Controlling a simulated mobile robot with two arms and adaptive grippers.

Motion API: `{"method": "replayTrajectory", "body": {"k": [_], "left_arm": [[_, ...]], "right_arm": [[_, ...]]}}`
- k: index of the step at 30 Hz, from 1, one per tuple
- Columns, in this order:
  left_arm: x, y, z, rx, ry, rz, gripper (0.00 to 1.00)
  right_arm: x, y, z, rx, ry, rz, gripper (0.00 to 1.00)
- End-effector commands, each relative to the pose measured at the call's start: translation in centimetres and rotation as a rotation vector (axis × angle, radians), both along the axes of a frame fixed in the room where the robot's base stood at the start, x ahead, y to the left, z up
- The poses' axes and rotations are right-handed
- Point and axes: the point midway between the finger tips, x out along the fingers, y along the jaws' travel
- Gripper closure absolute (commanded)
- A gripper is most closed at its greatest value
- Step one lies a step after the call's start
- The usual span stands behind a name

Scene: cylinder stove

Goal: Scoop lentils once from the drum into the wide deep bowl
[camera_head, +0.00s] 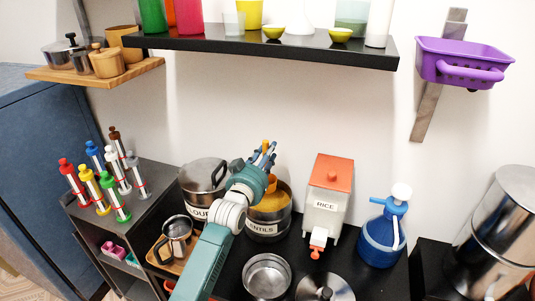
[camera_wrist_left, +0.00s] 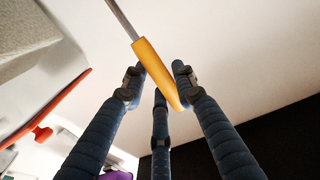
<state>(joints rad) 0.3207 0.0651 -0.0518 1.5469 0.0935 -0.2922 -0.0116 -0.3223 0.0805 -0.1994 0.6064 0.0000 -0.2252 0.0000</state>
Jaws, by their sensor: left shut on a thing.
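The lentils drum (camera_head: 284,221) is a steel pot with a partly hidden label, standing open on the dark counter and showing orange-yellow contents. My left gripper (camera_head: 267,156) is above the drum, its fingers pointing up and away. It is shut on a scoop's orange handle (camera_wrist_left: 153,70), whose metal shaft runs to the upper left in the left wrist view. The scoop's head cannot be made out. A steel bowl (camera_head: 267,286), apparently the wide deep bowl, stands in front of the drum; its inside looks empty. My right gripper is not in view.
A lidded flour drum (camera_head: 204,175) stands left of the lentils. A rice dispenser (camera_head: 328,192) and a blue jug (camera_head: 381,238) stand to the right. A steel lid (camera_head: 325,287) lies beside the bowl. A black shelf (camera_head: 270,47) hangs above.

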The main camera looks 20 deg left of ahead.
Motion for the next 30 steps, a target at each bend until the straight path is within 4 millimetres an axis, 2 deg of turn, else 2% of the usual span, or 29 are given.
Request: {"method": "replayTrajectory", "body": {"k": [6, 9, 14, 22, 30], "left_arm": [[0.0, 0.0, -2.3, 0.0, -0.001, 0.0, 1.0], [0.0, 0.0, -3.2, 0.0, 0.0, 0.0, 1.0], [0.0, 0.0, -4.7, 0.0, 0.001, 0.0, 1.0], [0.0, 0.0, -7.1, 0.0, 0.0, 0.0, 1.0], [0.0, 0.0, -9.4, 0.0, -0.001, 0.0, 1.0]], "right_arm": [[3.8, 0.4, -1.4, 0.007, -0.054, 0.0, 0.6], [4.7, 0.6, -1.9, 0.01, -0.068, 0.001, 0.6], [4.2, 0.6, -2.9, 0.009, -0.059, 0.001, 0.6], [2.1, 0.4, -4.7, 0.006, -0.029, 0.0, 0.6], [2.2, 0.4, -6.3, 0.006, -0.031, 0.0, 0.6]]}}
